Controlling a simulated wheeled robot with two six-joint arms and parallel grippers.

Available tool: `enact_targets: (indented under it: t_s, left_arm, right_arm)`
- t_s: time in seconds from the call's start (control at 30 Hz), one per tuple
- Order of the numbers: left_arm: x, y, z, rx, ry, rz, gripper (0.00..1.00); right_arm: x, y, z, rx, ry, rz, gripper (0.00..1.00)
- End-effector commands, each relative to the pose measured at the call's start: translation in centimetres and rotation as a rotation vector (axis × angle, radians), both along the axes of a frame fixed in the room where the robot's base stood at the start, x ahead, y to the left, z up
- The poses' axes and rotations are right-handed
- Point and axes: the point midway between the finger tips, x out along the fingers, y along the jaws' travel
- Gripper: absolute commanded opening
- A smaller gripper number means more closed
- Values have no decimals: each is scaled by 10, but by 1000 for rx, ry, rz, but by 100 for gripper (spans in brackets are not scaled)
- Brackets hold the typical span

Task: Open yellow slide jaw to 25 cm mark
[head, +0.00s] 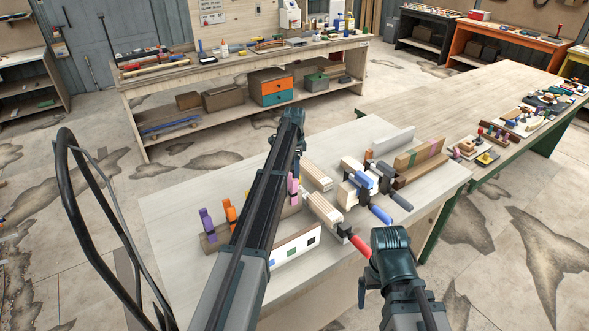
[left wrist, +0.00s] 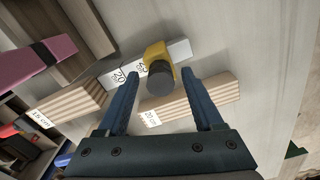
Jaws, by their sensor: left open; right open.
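The yellow slide jaw (left wrist: 155,54) with its dark round knob (left wrist: 160,78) sits on a pale ruler bar (left wrist: 178,48) in the left wrist view. Printed numbers on the bar are partly readable, a 20 among them; the jaw's exact mark cannot be read. My left gripper (left wrist: 159,74) is open, with one fingertip on each side of the knob and gaps showing; their height relative to it is unclear. In the head view my left gripper (head: 291,118) is high over the bench, and the jaw cannot be made out. My right gripper (head: 390,242) is open near the bench's front edge.
Blue-handled clamps (head: 381,214), a red handle (head: 361,246) and a purple clamp (head: 207,223) crowd the bench. Its left part (head: 175,210) is clear.

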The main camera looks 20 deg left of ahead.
Motion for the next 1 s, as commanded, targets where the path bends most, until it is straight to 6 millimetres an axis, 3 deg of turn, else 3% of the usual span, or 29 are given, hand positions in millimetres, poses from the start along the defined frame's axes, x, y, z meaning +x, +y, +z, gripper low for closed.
enact_targets:
  t_s: [0.37, 1.0]
  left_arm:
    - [0, 0, 29, 0, 0, 0, 68]
    - [0, 0, 124, 0, 0, 0, 68]
  right_arm:
    - [0, 0, 29, 1, 0, -2, 94]
    - [0, 0, 124, 2, 2, -12, 94]
